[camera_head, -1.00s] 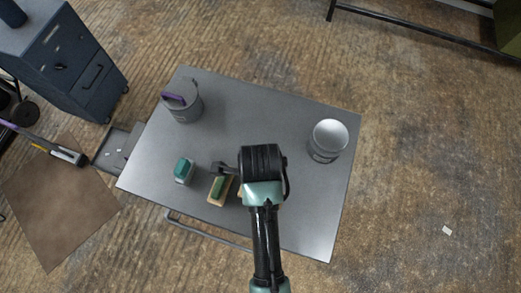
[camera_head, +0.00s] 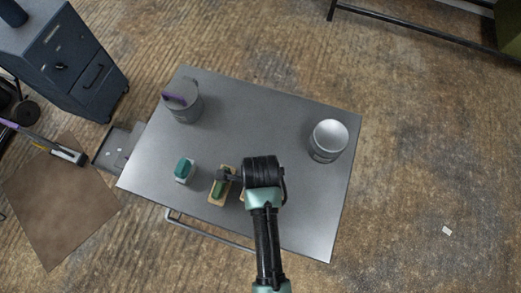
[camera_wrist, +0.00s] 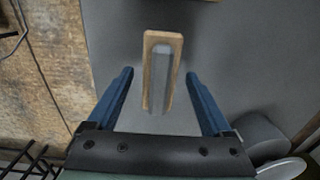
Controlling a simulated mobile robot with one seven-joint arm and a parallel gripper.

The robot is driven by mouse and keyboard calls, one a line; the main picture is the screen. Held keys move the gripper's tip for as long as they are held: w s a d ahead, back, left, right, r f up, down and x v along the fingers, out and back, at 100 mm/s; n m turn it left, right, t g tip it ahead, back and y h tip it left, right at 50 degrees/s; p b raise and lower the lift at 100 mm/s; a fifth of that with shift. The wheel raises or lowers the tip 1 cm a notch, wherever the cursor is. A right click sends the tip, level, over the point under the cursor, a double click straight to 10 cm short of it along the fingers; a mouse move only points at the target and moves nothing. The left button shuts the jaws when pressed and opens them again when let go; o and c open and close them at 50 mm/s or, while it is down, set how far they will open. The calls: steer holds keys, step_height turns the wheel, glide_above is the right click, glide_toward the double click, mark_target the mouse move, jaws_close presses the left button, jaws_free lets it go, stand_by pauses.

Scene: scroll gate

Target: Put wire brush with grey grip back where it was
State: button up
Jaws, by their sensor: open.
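The wire brush with the grey grip (camera_wrist: 161,75) lies on the grey table, its wooden block partly under the grip. In the wrist view it sits between the fingers of my gripper (camera_wrist: 159,73), which are open with a gap on each side. I cannot tell how far the fingertips are above the table. In the head view my wrist hides most of this brush; a sliver of wood (camera_head: 241,196) shows beside it.
A green-gripped brush (camera_head: 219,188) and a teal-gripped brush (camera_head: 184,168) lie to the left. A can with a purple item (camera_head: 183,106) stands at the back left, another can (camera_head: 328,141) at the right. The table's middle (camera_head: 255,115) is clear.

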step_height(320, 180, up, 12)
steer(key=p, duration=0.1)
steer(key=w+a+r+n+t, duration=0.1)
steer(key=w+r+n+t, duration=0.45)
steer(key=w+r, duration=0.6)
steer(key=w+a+r+n+t, duration=0.1)
steer(key=w+r+n+t, duration=0.3)
steer(key=w+r+t, duration=0.7)
step_height(320, 180, up, 20)
steer(key=s+d+n+t, duration=0.1)
steer(key=s+n+t, duration=0.1)
steer(key=n, duration=0.3)
steer(key=s+r+n+t, duration=0.3)
steer(key=s+r+t, duration=0.1)
steer(key=r, duration=0.6)
steer(key=s+d+r+n+t, duration=0.1)
steer(key=s+r+n+t, duration=0.3)
steer(key=s+r, duration=0.3)
step_height(320, 180, up, 4)
steer(key=shift+d+t, duration=0.15)
steer(key=shift+t, duration=0.3)
steer(key=shift+f, duration=0.1)
